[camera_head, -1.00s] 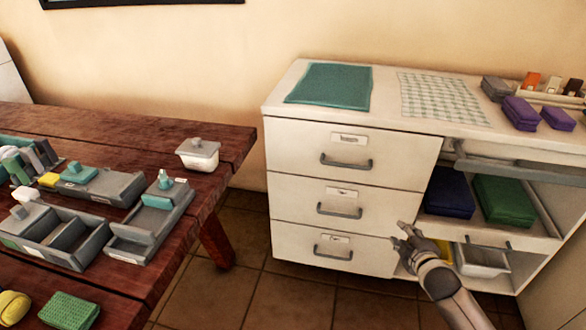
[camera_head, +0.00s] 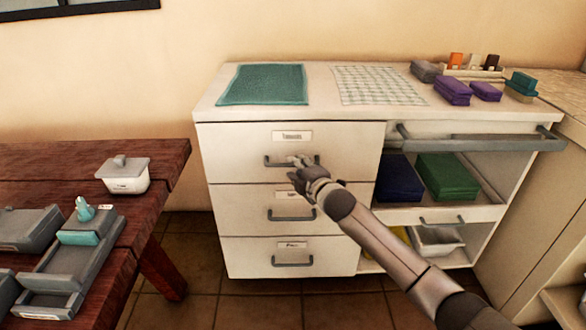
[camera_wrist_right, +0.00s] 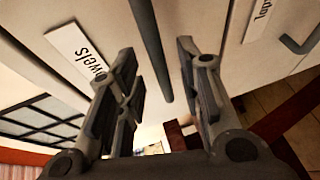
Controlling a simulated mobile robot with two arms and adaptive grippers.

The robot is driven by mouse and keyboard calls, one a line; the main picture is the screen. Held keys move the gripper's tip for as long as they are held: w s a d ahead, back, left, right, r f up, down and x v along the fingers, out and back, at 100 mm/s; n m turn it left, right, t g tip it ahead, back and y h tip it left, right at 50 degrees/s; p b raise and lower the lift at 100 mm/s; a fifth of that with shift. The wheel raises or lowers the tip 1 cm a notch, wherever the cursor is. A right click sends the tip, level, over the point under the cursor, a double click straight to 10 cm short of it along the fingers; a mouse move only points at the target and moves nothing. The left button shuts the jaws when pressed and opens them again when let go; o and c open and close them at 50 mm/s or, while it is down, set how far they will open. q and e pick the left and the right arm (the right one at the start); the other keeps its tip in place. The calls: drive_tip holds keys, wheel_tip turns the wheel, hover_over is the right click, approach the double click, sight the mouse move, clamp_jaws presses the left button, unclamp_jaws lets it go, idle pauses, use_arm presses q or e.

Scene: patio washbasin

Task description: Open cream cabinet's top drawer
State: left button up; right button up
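The cream cabinet (camera_head: 225,122) stands against the wall with three drawers on its left side. Its top drawer (camera_head: 235,150) is shut and has a white label and a grey bar handle (camera_head: 273,162). My right gripper (camera_head: 296,169) is at that handle and covers part of it. In the right wrist view, my right gripper (camera_wrist_right: 155,62) is open, and the dark handle bar (camera_wrist_right: 150,45) shows between its two spread fingers. I cannot tell whether either finger touches the bar. The drawer's label (camera_wrist_right: 76,52) lies to the left there. My left gripper is not in view.
The middle drawer handle (camera_head: 291,215) and bottom drawer handle (camera_head: 292,262) sit below. A teal mat (camera_head: 263,84) and checked cloth (camera_head: 376,86) lie on top. A wooden table (camera_head: 168,160) with a lidded white container (camera_head: 122,181) stands left. Open floor lies in front.

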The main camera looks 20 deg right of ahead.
drive_tip(key=shift+x, duration=1.45)
drive_tip(key=shift+c, duration=0.3)
clamp_jaws()
